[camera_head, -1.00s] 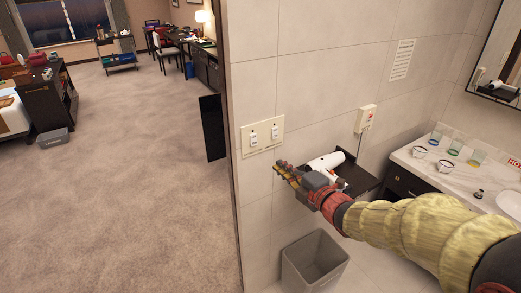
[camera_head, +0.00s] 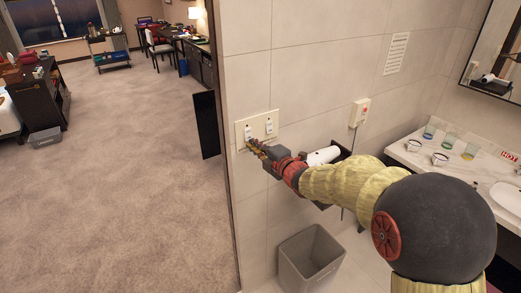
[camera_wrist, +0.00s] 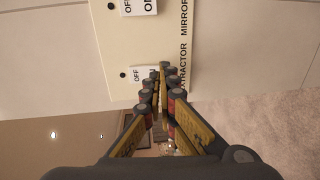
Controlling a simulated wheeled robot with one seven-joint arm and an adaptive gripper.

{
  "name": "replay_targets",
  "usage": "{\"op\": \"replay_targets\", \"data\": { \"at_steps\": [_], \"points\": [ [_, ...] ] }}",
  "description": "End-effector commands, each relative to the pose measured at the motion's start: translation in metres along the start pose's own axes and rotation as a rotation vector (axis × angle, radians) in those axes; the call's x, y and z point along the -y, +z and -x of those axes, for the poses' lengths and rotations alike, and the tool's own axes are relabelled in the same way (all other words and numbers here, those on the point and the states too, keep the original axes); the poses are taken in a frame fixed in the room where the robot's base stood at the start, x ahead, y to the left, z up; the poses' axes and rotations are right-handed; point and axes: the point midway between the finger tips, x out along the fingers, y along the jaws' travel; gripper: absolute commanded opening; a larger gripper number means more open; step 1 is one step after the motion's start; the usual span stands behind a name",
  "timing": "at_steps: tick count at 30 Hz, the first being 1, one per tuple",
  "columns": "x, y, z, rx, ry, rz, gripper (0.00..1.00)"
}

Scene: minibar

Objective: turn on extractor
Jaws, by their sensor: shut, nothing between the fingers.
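A cream switch plate (camera_head: 258,129) with two white rocker switches is on the tiled wall. In the wrist view the plate (camera_wrist: 115,45) appears turned sideways, with printed labels MIRROR and EXTRACTOR. The extractor switch (camera_wrist: 137,74) has OFF showing at one end; my fingers hide much of its other end. The mirror switch (camera_wrist: 142,7) is at the top of that view. My gripper (camera_head: 251,146) is shut and empty, its tips at the lower part of the left switch (camera_head: 248,131). It also shows in the wrist view (camera_wrist: 164,69). I cannot tell whether the tips touch the switch.
A white hair dryer (camera_head: 322,156) sits on a dark wall shelf right of my gripper, partly behind my arm. A grey bin (camera_head: 311,262) stands below. A counter (camera_head: 425,158) with cups and a basin is at right. Carpeted floor (camera_head: 110,190) on the left is open.

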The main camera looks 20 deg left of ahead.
Motion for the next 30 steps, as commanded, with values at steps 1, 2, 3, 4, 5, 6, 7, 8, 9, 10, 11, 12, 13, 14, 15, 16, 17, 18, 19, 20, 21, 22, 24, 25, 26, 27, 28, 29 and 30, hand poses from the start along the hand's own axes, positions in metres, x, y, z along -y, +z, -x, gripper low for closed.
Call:
{"op": "replay_targets", "data": {
  "at_steps": [1,2,3,4,5,6,7,8,9,10,11,12,13,14,15,16,17,18,19,20,21,22,24,25,26,27,28,29,30],
  "points": [
    [0.0,0.0,-0.003,0.0,0.001,0.0,0.0],
    [0.0,0.0,-0.004,0.0,0.001,0.0,0.0],
    [0.0,0.0,-0.005,0.0,0.001,0.0,0.0],
    [-0.001,0.0,-0.006,0.0,0.001,0.0,0.0],
    [-0.001,0.0,-0.006,0.0,0.001,0.0,0.0],
    [-0.001,0.0,-0.006,0.0,0.001,0.0,0.0],
    [-0.001,0.0,-0.006,0.0,0.001,0.0,0.0],
    [-0.001,0.0,-0.006,0.0,0.001,0.0,0.0],
    [-0.001,0.0,-0.006,0.0,0.001,0.0,0.0],
    [-0.001,0.0,-0.006,0.0,0.001,0.0,0.0],
    [-0.001,0.0,-0.006,0.0,0.001,0.0,0.0],
    [-0.001,0.0,-0.006,0.0,0.001,0.0,0.0],
    [-0.001,0.0,-0.006,0.0,0.001,0.0,0.0],
    [0.0,0.0,-0.006,0.0,0.001,0.0,0.0],
    [0.0,0.0,-0.006,0.0,0.003,0.0,0.0],
    [0.001,0.0,-0.006,0.0,0.005,0.001,0.0],
    [0.001,0.0,-0.007,0.0,0.008,0.001,0.0],
    [0.003,0.0,-0.008,0.0,0.014,0.001,0.0],
    [0.004,0.0,-0.008,0.0,0.019,0.001,0.0],
    [0.005,0.0,-0.009,0.0,0.025,0.001,0.0],
    [0.006,0.0,-0.01,0.0,0.034,0.001,0.0],
    [0.007,0.0,-0.011,0.0,0.041,0.001,0.0],
    [0.007,0.0,-0.013,0.0,0.06,0.001,0.0],
    [0.007,0.0,-0.014,0.0,0.067,0.001,0.0],
    [0.007,0.0,-0.014,0.0,0.075,0.001,0.0],
    [0.004,0.0,-0.014,0.0,0.073,0.0,0.0],
    [0.003,0.0,-0.013,0.0,0.073,0.0,0.0],
    [0.002,0.0,-0.013,0.0,0.073,0.0,0.0],
    [0.001,0.0,-0.013,0.0,0.073,0.0,0.0]
  ]
}}
